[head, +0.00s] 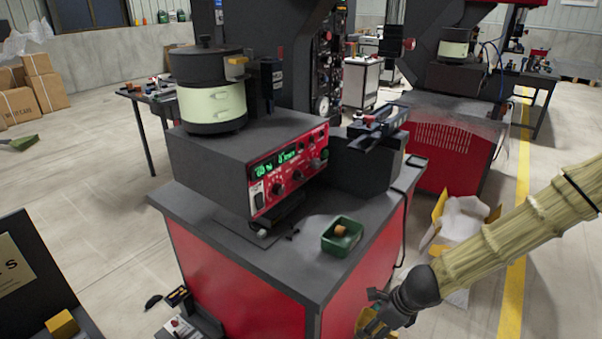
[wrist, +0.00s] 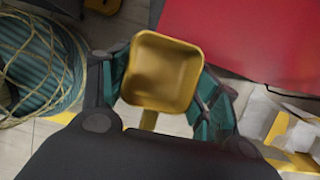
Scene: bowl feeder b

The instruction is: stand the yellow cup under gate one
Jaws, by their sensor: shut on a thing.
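The yellow cup (wrist: 163,72) is square with rounded corners and looks hollow and empty in the wrist view. My gripper (wrist: 160,85) is shut on it, with a green-padded finger on each side. In the head view, my gripper (head: 376,312) is low at the bottom edge, right of the red cabinet and below its top. Part of the yellow cup (head: 362,322) shows there beside the fingers. A bowl feeder (head: 212,105) stands on a dark control box with a red panel. I cannot tell which part is gate one.
A green tray (head: 342,245) with a small brown piece sits on the front of the cabinet top (head: 300,257). A dark rail unit (head: 376,128) stands behind it. An open carton (head: 462,222) lies on the floor at right. Another yellow piece (head: 62,325) is at lower left.

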